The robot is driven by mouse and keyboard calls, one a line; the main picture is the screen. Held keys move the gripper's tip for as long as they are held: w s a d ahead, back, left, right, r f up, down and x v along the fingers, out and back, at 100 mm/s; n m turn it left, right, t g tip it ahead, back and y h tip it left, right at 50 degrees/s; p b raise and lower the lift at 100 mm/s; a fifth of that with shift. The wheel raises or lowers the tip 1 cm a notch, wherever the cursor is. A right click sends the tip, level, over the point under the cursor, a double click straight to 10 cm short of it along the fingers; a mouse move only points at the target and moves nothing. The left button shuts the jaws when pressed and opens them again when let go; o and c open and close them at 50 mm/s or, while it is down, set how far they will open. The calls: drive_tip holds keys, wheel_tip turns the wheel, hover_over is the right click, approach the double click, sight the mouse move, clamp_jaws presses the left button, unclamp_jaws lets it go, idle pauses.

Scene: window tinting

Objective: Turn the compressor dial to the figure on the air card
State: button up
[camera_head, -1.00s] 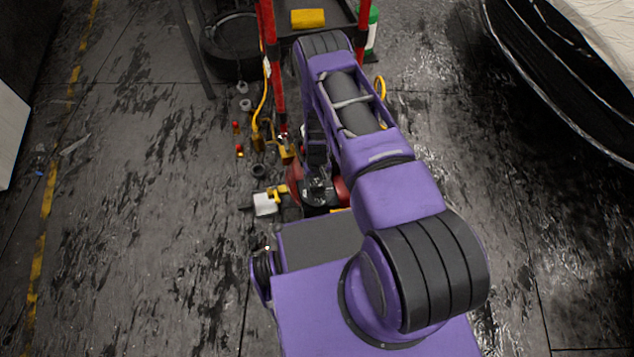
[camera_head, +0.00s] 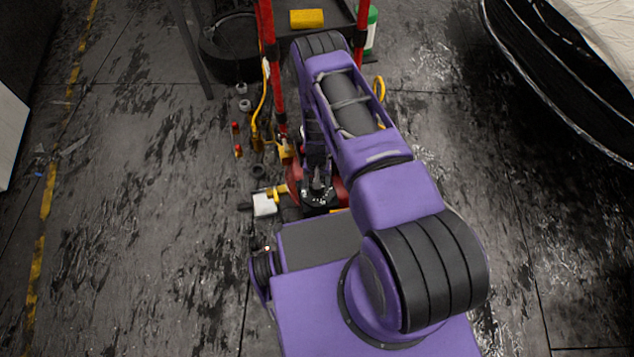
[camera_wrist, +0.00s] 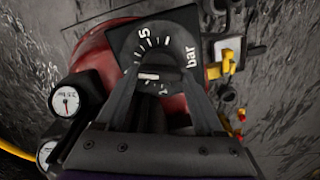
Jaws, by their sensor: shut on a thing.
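The compressor's black dial plate (camera_wrist: 130,38), with white tick marks, a "5" and the word "bar", fills the upper middle of the wrist view. The dial knob (camera_wrist: 160,73) has a pale bar and sits between the fingertips of my gripper (camera_wrist: 162,78), which is shut on it. The fingers hide the lower part of the scale, so the set figure cannot be read for sure. The red compressor tank (camera_wrist: 92,52) lies behind the plate. In the head view my gripper (camera_head: 318,186) is above the compressor (camera_head: 294,178). I cannot make out an air card.
Two white-faced gauges, one upper (camera_wrist: 66,101) and one lower (camera_wrist: 46,152), stand left of the dial. A white and yellow tool (camera_head: 265,204) and small fittings lie left of the compressor. A red-framed cart (camera_head: 270,45) stands behind.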

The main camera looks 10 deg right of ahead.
drive_tip(key=o, duration=1.4)
wheel_tip(320, 180, up, 17)
drive_tip(key=p, duration=0.3)
drive_tip(key=shift+r, duration=0.2)
